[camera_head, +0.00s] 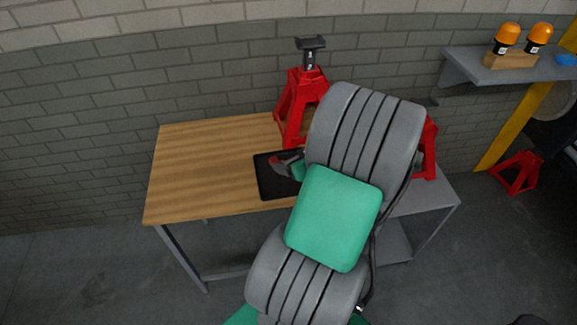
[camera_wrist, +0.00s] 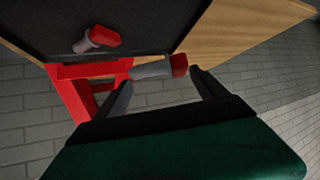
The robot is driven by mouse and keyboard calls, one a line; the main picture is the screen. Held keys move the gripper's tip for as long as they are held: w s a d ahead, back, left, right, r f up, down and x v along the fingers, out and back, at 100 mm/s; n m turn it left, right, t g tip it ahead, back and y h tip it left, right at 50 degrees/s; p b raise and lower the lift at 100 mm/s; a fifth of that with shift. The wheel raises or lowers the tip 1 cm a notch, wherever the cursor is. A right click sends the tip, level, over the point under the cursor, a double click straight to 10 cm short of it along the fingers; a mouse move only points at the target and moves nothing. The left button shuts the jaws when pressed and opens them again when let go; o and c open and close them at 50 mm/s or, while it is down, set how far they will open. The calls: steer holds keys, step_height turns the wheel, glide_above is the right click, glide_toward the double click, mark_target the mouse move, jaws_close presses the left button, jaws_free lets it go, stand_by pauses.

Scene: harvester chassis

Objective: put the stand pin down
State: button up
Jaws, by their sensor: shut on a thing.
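The stand pin (camera_wrist: 152,70), with a grey shaft and a red end, is between the two fingertips of my gripper (camera_wrist: 160,77) in the wrist view. My gripper is shut on it. A second, similar pin (camera_wrist: 97,40) lies on the black mat (camera_wrist: 150,18). In the head view my gripper (camera_head: 291,166) is over or close to the black mat (camera_head: 278,189) on the wooden table. Red shows at its tip, but I cannot tell which pin this is. My arm hides the right part of the mat. The held pin's gap to the mat is unclear.
A red jack stand (camera_head: 294,108) stands behind the mat; its red frame (camera_wrist: 75,95) shows in the wrist view. Another red stand (camera_head: 430,150) is partly hidden behind my arm. The left of the wooden tabletop (camera_head: 205,165) is clear. A shelf (camera_head: 505,68) holds orange-topped items.

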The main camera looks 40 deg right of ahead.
steer(key=w+f, duration=0.1)
steer(key=f, duration=0.1)
steer(key=w+d+f, duration=0.1)
steer(key=w, duration=0.1)
steer(key=w+f, duration=0.1)
steer(key=f, duration=0.1)
steer(key=shift+w+d+f, duration=0.25)
steer(key=shift+d+f, duration=0.1)
step_height(320, 180, down, 2)
steer(key=shift+f+p, duration=0.25)
steer(key=shift+p, duration=0.45)
steer(key=shift+f, duration=0.35)
steer(key=shift+f, duration=0.1)
steer(key=shift+d+f+b, duration=0.1)
steer(key=shift+f+b, duration=0.05)
steer(key=shift+b, duration=0.15)
steer(key=o, duration=1.8)
